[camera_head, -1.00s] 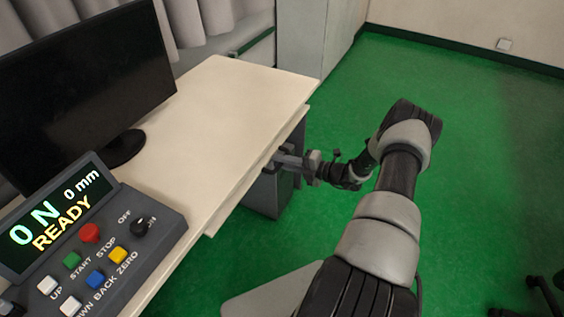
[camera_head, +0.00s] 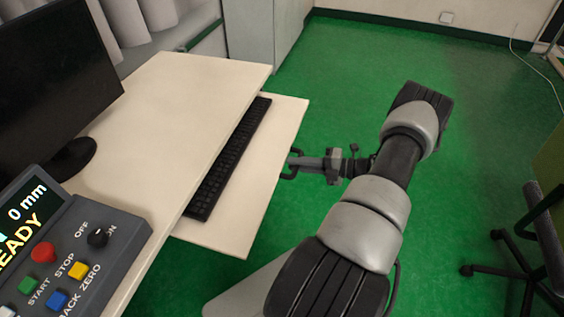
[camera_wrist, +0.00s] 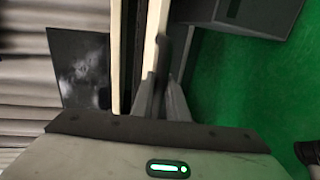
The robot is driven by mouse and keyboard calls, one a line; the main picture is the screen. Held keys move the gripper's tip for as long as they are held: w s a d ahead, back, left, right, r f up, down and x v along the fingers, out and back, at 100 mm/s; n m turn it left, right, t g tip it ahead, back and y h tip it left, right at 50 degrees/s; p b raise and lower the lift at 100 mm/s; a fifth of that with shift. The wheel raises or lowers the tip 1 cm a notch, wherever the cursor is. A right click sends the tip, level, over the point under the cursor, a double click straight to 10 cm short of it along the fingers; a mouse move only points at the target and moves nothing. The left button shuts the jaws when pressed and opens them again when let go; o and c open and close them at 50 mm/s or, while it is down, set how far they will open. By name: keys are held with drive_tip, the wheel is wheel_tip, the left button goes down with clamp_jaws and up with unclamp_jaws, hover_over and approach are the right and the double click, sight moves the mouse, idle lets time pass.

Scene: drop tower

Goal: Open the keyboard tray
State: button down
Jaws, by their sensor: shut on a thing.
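The keyboard tray (camera_head: 257,187) is a cream board sticking out from under the desk top (camera_head: 170,110), with a black keyboard (camera_head: 230,160) lying along it. The keyboard's inner edge is close to the desk top's edge. My gripper (camera_head: 293,165) is at the tray's outer front edge, about midway along it. In the wrist view, my gripper's fingers (camera_wrist: 160,95) are close together at a dark piece beside the cream tray edge (camera_wrist: 151,45). The dark piece looks like the tray's handle; most of it is hidden by the fingers.
A monitor (camera_head: 50,85) and a control box (camera_head: 85,245) with coloured buttons stand on the desk. An office chair (camera_head: 545,215) is at the right. Green floor (camera_head: 350,60) is free beyond the tray.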

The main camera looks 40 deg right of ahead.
drive_tip(key=shift+s+d, duration=0.4)
drive_tip(key=shift+s, duration=0.05)
drive_tip(key=c, duration=1.7)
unclamp_jaws()
drive_tip(key=p+v, duration=0.1)
drive_tip(key=v, duration=1.6)
drive_tip(key=shift+s+d, duration=0.1)
drive_tip(key=shift+s, duration=0.15)
